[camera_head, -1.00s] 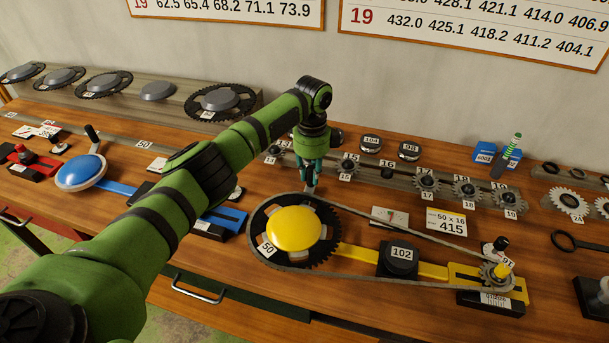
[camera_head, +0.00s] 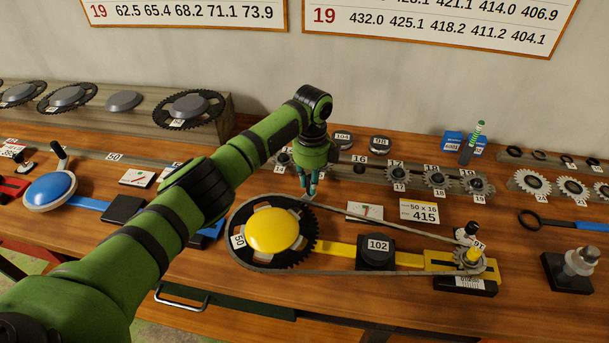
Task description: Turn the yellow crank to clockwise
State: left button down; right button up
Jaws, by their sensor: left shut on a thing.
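The yellow crank (camera_head: 273,231) is a yellow disc on a dark toothed chainring marked 50, left of center on the wooden bench. A chain (camera_head: 345,272) loops around this chainring and a small sprocket (camera_head: 468,259) at the right end of the yellow bar (camera_head: 410,259). My left gripper (camera_head: 309,189) points down at the far right rim of the crank. Its fingers are shut at the place of the crank's handle, which they hide. My right gripper is not in view.
A black block marked 102 (camera_head: 377,253) sits on the yellow bar. A blue crank (camera_head: 50,191) with an upright handle stands at the left. Several sprockets (camera_head: 437,180) line a rail behind. A dark ring tool (camera_head: 533,219) lies at the right.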

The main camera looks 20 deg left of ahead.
pick_arm(q)
jog(key=shift+s+d+m, duration=0.2)
jog(key=shift+d+m, duration=0.2)
jog(key=shift+d, duration=0.25)
jog(key=c, duration=1.1)
grip_release()
notch_tip(320, 180, up, 12)
